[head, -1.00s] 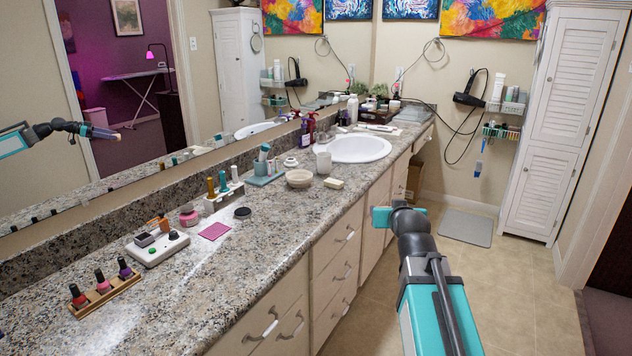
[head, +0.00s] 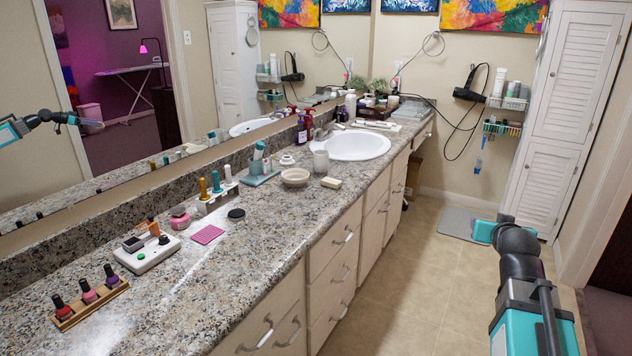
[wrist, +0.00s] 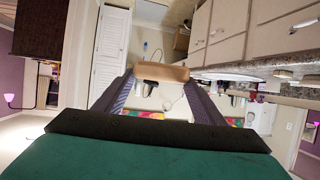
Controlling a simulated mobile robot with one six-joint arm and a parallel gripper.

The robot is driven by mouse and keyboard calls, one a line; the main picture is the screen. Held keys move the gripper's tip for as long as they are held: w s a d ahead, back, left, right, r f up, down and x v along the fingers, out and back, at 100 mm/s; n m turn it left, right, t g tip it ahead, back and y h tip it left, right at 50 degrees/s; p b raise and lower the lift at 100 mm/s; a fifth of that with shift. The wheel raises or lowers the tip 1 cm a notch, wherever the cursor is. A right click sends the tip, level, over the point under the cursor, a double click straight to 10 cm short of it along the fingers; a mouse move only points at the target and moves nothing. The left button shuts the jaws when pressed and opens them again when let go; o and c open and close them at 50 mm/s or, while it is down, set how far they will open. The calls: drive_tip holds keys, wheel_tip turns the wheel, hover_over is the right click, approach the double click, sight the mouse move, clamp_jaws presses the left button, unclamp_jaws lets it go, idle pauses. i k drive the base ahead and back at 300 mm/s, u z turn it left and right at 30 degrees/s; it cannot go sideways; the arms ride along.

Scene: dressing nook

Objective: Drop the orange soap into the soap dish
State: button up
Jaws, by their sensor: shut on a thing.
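In the wrist view my gripper (wrist: 160,78) is shut on a tan-orange block, the orange soap (wrist: 163,73), held between its two fingertips. In the head view the teal end of my arm (head: 484,231) is over the floor to the right of the counter, and the fingertips and soap cannot be made out there. A round beige bowl (head: 295,178), possibly the soap dish, stands on the counter. A small pale yellow bar (head: 331,182) lies just right of it. My gripper is well apart from both.
The granite counter (head: 215,275) also holds a grey cup (head: 321,161), a teal toothbrush stand (head: 260,178), a black disc (head: 236,214), a pink mat (head: 207,235) and nail polishes (head: 88,291). The sink (head: 352,146) lies beyond.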

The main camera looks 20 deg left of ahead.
sight(296, 183)
drive_tip(key=z, duration=0.2)
drive_tip(key=i, duration=1.8)
drive_tip(key=u, duration=1.6)
